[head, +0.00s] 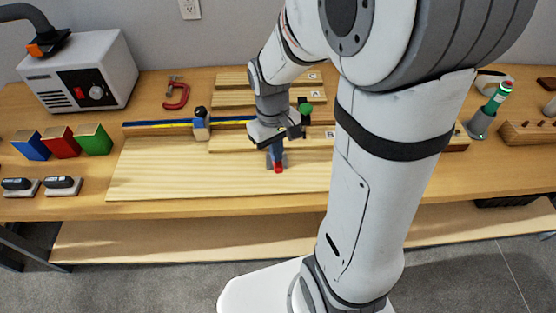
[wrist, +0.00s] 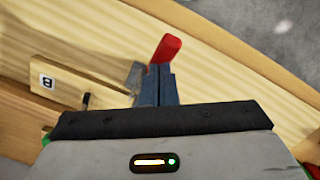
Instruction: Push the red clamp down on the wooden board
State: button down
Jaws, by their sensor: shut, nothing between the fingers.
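The red clamp has a red handle (head: 278,168) and grey metal parts, and sits on the large pale wooden board (head: 160,175). In the wrist view its red handle (wrist: 165,48) sticks out just past my fingertips, slanting to the upper right. Part of its grey metal (wrist: 134,74) shows left of my fingers. The board (wrist: 215,65) runs behind it. My gripper (head: 277,158) points down right over the clamp, and its blue-grey fingers (wrist: 160,70) are shut together with nothing between them. They hide the rest of the clamp; I cannot tell whether they touch the handle.
A piece labelled B (wrist: 48,82) lies left of my fingers. A red C-clamp (head: 177,96) lies at the back. Blue, red and green blocks (head: 62,143) stand at the left, below a grey machine (head: 80,75). The board's left part is clear.

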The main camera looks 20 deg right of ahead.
notch_tip(320, 180, down, 3)
jog(key=shift+f+b, duration=0.2)
jog(key=shift+b, duration=0.7)
jog(key=shift+r, duration=0.1)
jog(key=shift+w+r, duration=0.1)
jog(key=shift+w, duration=0.05)
jog(key=w, duration=0.1)
jog(key=p, duration=0.1)
jog(key=w, duration=0.1)
jog(key=shift+w+a+r, duration=0.3)
jog(key=shift+a+r, duration=0.1)
notch_tip(320, 180, up, 8)
jog(key=shift+w+p, duration=0.35)
jog(key=shift+p, duration=0.05)
